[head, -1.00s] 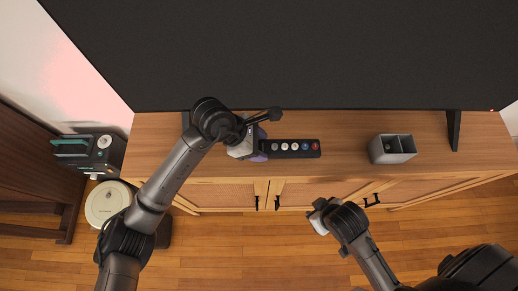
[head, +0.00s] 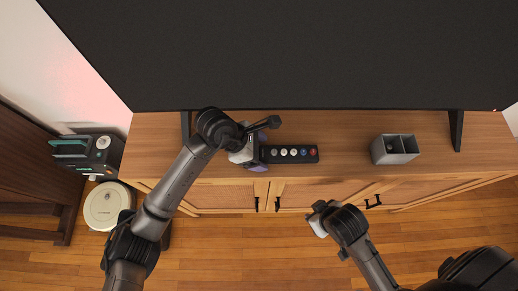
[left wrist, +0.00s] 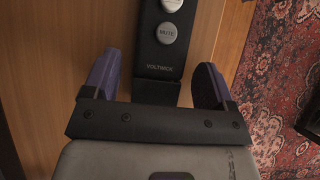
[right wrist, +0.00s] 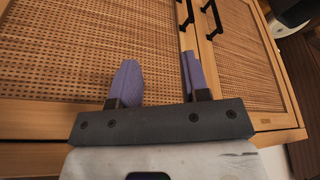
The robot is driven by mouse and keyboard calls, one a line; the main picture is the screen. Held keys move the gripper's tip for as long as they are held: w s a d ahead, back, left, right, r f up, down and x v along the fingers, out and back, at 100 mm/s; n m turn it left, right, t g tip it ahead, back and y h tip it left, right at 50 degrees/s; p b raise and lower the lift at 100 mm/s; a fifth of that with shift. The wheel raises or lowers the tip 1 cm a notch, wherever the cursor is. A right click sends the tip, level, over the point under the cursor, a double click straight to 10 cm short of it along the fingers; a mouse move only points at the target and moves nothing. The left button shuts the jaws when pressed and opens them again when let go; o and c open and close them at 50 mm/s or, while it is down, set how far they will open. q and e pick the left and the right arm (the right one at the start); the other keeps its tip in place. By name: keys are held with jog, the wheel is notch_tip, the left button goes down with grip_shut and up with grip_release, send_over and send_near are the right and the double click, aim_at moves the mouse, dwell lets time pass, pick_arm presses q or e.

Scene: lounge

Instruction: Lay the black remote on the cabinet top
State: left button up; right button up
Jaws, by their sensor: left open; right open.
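The black remote (head: 290,154) lies flat on the wooden cabinet top (head: 355,133), its row of several coloured buttons facing up. My left gripper (head: 262,149) is at the remote's left end. Its purple fingers (left wrist: 158,85) are open, one on each side of that end, with gaps between them and the remote. My right gripper (head: 314,216) is open and empty in front of the cabinet doors; its purple fingers show in the right wrist view (right wrist: 158,80).
A grey two-compartment holder (head: 395,149) stands on the cabinet top at the right. A large dark TV screen (head: 300,60) stands along the back on legs. The cabinet top between remote and holder is clear.

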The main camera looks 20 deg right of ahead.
pick_arm(q)
jog(key=shift+r, duration=0.1)
jog(key=shift+w+a+r, duration=0.1)
jog(key=shift+a+r, duration=0.05)
jog(key=shift+r, duration=0.15)
jog(key=p+v, duration=0.2)
jog(key=v, duration=0.9)
jog(key=shift+p, duration=0.3)
jog(key=shift+a+r, duration=0.1)
jog(key=shift+a, duration=0.05)
